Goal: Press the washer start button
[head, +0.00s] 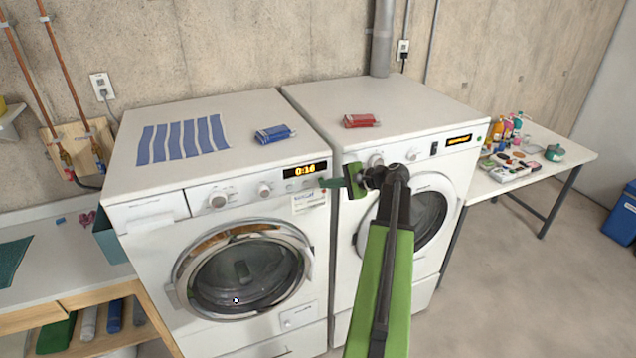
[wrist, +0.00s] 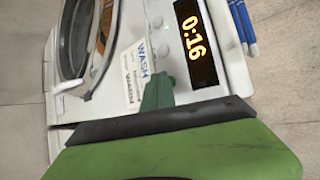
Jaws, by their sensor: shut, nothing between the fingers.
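The washer (head: 150,250) is the left white front-loader, with a round door and an orange display (head: 305,170) reading 0:16. In the wrist view, the display (wrist: 196,45) is sideways beside a label reading WASH (wrist: 143,52). Small round buttons (wrist: 163,50) lie between label and display, and a small green light shows near my fingertips. I cannot tell which button is start. My gripper (head: 325,183) is shut and empty, its tip pointing left at the right end of the washer panel. The closed fingers (wrist: 158,92) also show in the wrist view; I cannot tell whether they touch the panel.
A second white machine (head: 345,235) stands right of the washer, behind my arm. A blue pack (head: 275,133) and a striped cloth (head: 183,138) lie on the washer; a red pack (head: 361,120) lies on the other machine. A table (head: 585,152) with bottles stands at right.

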